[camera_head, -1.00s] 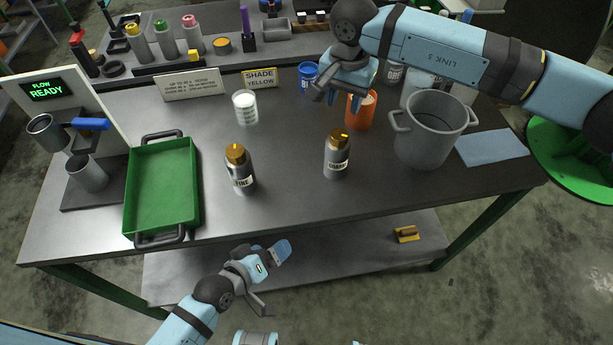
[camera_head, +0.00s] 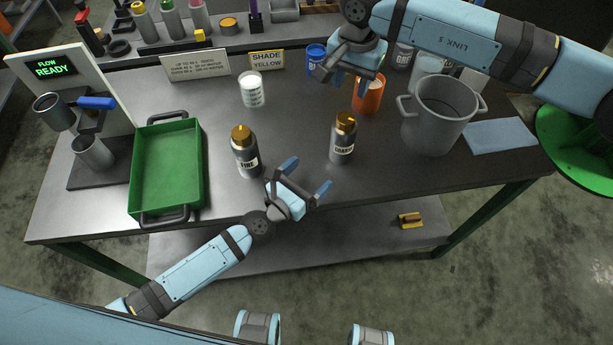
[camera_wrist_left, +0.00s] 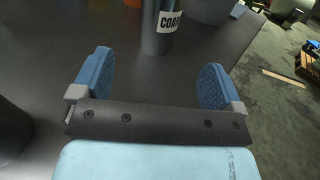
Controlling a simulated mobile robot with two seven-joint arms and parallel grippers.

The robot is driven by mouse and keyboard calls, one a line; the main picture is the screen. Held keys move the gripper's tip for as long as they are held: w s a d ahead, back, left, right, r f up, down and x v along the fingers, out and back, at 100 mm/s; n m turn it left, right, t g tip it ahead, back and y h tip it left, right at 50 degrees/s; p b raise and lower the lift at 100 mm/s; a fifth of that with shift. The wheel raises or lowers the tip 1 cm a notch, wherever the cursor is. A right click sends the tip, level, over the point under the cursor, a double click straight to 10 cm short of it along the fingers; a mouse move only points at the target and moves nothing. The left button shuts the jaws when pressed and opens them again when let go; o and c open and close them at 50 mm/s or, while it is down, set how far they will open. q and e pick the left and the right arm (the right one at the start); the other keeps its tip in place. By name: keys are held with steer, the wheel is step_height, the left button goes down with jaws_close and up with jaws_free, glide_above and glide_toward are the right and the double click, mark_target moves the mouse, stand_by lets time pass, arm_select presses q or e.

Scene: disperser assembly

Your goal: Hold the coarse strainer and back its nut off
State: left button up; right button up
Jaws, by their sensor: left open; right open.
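The coarse strainer (camera_head: 342,146) is a grey cylinder with a label partly reading "COARSE", upright on the table right of centre. Its brass nut (camera_head: 345,121) sits on top. In the left wrist view its lower body (camera_wrist_left: 158,30) shows ahead, beyond the fingers; its nut is out of frame there. My left gripper (camera_head: 308,175) is open and empty over the table's front edge, to the front left of the coarse strainer and apart from it. My right gripper (camera_head: 350,77) is open above the back of the table, near the orange cup, behind the coarse strainer.
A similar "FINE" strainer (camera_head: 246,160) stands close left of my left gripper. A green tray (camera_head: 196,165) is further left. A grey pot (camera_head: 436,120), an orange cup (camera_head: 369,97) and a blue cloth (camera_head: 498,136) are at right. A white cup (camera_head: 251,92) stands behind.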

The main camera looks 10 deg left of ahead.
mark_target(342, 142)
arm_select(q)
steer(key=x, duration=1.3)
steer(key=shift+w+d+r, duration=0.1)
steer(key=shift+w, duration=0.05)
steer(key=c, duration=1.4)
steer(key=o, duration=0.6)
steer(key=c, duration=0.5)
